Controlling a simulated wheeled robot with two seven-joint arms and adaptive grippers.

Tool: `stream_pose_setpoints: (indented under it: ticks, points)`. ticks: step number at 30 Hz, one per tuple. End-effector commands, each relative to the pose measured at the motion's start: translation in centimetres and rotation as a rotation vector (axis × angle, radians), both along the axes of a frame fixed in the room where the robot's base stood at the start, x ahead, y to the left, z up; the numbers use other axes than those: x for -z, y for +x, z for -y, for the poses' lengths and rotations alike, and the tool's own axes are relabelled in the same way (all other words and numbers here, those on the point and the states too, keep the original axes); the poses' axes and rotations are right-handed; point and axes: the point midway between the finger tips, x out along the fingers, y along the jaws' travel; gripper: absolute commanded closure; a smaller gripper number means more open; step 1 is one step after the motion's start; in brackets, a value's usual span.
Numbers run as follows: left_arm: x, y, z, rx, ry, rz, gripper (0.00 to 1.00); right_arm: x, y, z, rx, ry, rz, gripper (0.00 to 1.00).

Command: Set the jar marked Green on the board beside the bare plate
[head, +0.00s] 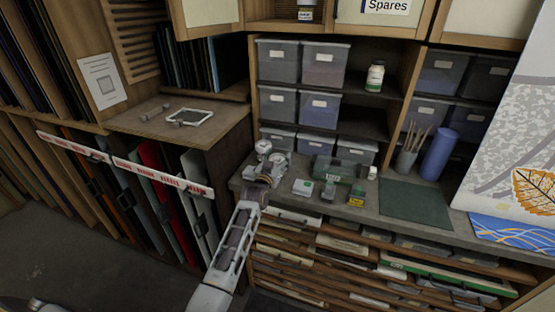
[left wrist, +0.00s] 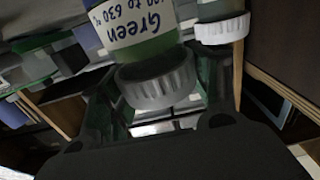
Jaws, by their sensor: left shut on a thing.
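The jar marked Green (left wrist: 143,22) has a ribbed grey-white lid and fills the upper middle of the left wrist view. My left gripper (head: 269,168) is shut on it at the back counter's left end, beside the shelf bins. In the head view, two pale round lids show at the gripper; I cannot read which is Green. A second white-lidded jar (left wrist: 221,22) stands close beside it in the left wrist view. A pale-edged square plate (head: 190,116) lies on the wooden board top (head: 140,122) at the left.
A dark green mat (head: 415,203), a brush pot (head: 406,160) and a blue roll (head: 439,153) are farther right. Small grey pieces lie near the plate. Red-and-white tape (head: 125,165) crosses the left rack.

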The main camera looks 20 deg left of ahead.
Motion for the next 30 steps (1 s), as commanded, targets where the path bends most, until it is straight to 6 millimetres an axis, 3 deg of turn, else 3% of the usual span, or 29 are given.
stream_pose_setpoints:
  ticks: [14,15,18,20,30]
  points:
    - [0.42,0.01,0.0,0.0,-0.001,0.002,0.84,0.09,0.01,-0.12,0.001,0.001,0.0,0.6]
    - [0.55,0.0,0.0,0.0,-0.001,0.0,0.35,0.08,0.01,-0.12,0.001,0.001,0.0,0.6]
    - [0.52,-0.01,0.0,0.0,-0.001,0.0,0.23,0.07,0.0,-0.11,0.001,0.001,0.0,0.6]
    - [0.52,-0.01,0.0,0.0,-0.001,0.0,0.16,0.06,0.0,-0.12,0.001,0.001,0.0,0.6]
    - [0.47,0.0,0.0,0.0,-0.001,0.0,0.16,0.05,-0.02,-0.11,0.001,0.001,0.0,0.6]
